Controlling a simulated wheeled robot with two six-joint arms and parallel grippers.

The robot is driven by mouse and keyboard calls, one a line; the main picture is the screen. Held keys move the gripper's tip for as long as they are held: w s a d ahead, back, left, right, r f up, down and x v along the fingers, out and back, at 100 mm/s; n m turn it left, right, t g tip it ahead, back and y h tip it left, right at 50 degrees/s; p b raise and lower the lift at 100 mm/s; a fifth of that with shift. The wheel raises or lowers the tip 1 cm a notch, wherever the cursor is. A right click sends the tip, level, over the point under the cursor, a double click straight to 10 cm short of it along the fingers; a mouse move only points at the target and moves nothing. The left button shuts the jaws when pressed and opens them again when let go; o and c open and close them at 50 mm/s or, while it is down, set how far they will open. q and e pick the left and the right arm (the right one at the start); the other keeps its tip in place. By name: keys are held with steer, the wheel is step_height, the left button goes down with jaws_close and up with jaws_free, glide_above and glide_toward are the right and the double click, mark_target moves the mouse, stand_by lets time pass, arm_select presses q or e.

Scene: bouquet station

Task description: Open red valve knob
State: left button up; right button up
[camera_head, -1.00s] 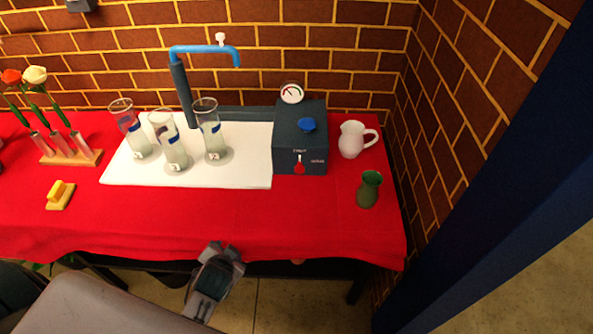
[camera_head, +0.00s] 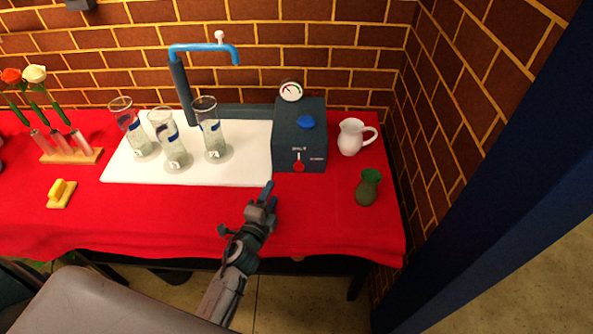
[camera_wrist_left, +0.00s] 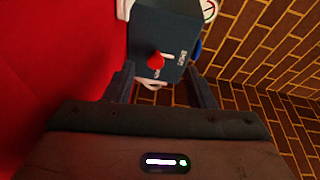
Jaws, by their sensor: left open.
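The red valve knob (camera_head: 299,166) is on the lower front of a dark blue-grey box (camera_head: 312,141), and a white pointer stands above it. A blue knob (camera_head: 306,122) and a round white gauge (camera_head: 291,91) are on top of the box. My left gripper (camera_head: 268,193) is over the red cloth, in front of the box and a little left of the red knob, apart from it. In the left wrist view the red knob (camera_wrist_left: 156,60) shows between and beyond the open fingers (camera_wrist_left: 161,88). My right gripper is not in view.
Several glass cylinders (camera_head: 172,150) stand on a white board (camera_head: 240,170) under a blue tap (camera_head: 203,48). A white jug (camera_head: 351,137) and a green vase (camera_head: 367,188) stand right of the box. A yellow item (camera_head: 61,193) lies at left. The front cloth is clear.

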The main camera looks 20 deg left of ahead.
mark_target(298, 169)
arm_select(q)
steer(key=shift+w+d+f+m+h, duration=0.15)
steer(key=shift+w+d+m+h, duration=0.1)
steer(key=shift+d+m+h, duration=0.3)
steer(key=shift+w+d+f+m+h, duration=0.1)
steer(key=shift+w+d+m+h, duration=0.2)
steer(key=shift+d+m, duration=0.3)
steer(key=shift+w+d, duration=0.15)
steer(key=shift+d, duration=0.1)
steer(key=w, duration=0.7)
steer(key=w+d, duration=0.1)
steer(key=w, duration=0.2)
steer(key=shift+w, duration=0.15)
steer(key=c, duration=1)
